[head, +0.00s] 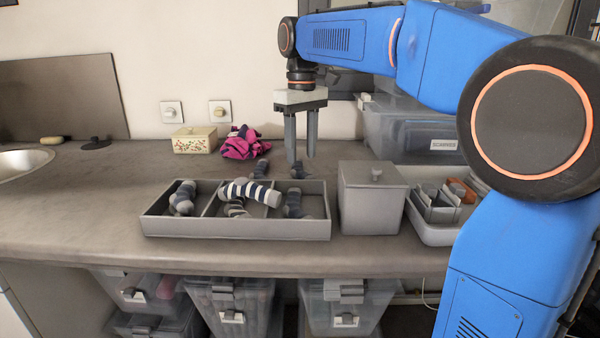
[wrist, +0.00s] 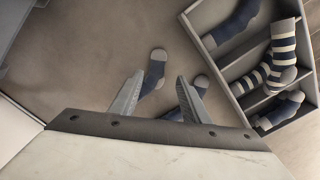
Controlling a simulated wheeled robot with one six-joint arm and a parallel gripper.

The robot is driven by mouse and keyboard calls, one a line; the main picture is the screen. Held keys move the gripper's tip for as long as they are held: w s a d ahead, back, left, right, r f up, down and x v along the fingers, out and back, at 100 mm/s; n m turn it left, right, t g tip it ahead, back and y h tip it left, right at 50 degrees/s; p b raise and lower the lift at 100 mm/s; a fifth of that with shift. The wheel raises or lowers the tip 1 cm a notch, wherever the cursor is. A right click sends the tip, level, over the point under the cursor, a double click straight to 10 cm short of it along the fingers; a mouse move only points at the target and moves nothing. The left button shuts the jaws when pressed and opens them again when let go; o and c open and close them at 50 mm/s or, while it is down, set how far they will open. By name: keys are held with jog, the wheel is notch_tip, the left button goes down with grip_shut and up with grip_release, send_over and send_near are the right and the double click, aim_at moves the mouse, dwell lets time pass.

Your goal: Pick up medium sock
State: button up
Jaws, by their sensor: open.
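My gripper (head: 301,158) is open and empty, pointing down above the counter behind the divided tray. In the wrist view, its two fingers (wrist: 158,94) stand apart. A navy sock with a grey end (wrist: 154,72) lies on the counter and shows between the fingers. A second navy and grey sock (wrist: 201,82) is partly hidden behind the right finger. In the head view, one dark sock (head: 260,168) lies behind the tray and another (head: 298,171) lies below the fingertips. I cannot tell which sock is the medium one.
The grey tray (head: 235,228) holds several socks; a striped sock (head: 250,191) rests across a divider. A lidded grey box (head: 372,205), a container of small items (head: 432,235), a floral box (head: 194,140) and pink cloth (head: 240,146) stand around. The left counter is mostly clear.

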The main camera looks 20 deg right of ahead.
aim_at(303, 173)
jog(key=shift+w+d+f, duration=0.1)
jog(key=shift+f, duration=1.25)
jog(key=shift+w+d+f, duration=0.1)
jog(key=shift+f, duration=1.2)
grip_shut()
